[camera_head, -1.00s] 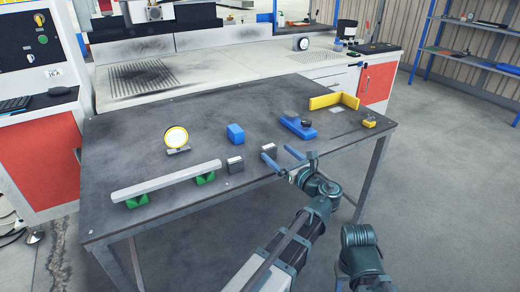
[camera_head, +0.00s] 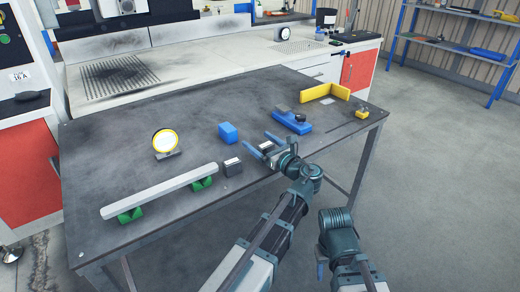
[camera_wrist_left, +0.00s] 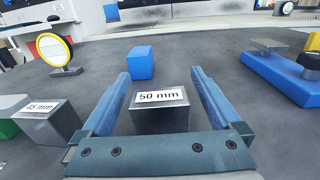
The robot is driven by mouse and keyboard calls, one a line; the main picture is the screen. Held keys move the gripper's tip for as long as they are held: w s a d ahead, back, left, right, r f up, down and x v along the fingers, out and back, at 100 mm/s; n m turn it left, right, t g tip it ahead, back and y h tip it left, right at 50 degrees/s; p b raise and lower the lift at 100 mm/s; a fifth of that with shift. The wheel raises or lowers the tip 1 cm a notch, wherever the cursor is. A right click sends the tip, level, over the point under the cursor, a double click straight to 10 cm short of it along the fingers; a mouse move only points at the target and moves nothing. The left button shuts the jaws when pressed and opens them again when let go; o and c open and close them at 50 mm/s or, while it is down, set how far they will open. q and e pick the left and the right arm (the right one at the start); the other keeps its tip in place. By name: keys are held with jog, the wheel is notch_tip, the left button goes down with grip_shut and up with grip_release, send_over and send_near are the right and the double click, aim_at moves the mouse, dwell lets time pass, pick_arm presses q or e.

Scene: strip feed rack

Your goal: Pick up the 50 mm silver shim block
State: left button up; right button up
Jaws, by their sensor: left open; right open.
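The silver shim block labelled 50 mm (camera_wrist_left: 160,112) stands on the dark table, between the two blue fingers of my left gripper (camera_wrist_left: 160,82) in the left wrist view. The fingers are open, with gaps on both sides of the block. In the head view, the block (camera_head: 266,147) shows between the fingers of my left gripper (camera_head: 262,144), near the table's front edge. My right gripper (camera_head: 321,268) is low in front of the table, partly hidden by its own arm; one blue finger shows.
A similar block labelled 45 mm (camera_wrist_left: 50,124) stands to the left. A blue block (camera_wrist_left: 140,62) stands behind. A long grey bar (camera_head: 160,192) on green supports lies further left. A round yellow-rimmed dial (camera_head: 165,141) and a blue tool (camera_head: 292,122) are also on the table.

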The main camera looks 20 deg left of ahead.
pick_arm(q)
grip_shut()
dwell(0.4)
jog(key=shift+r, duration=0.15)
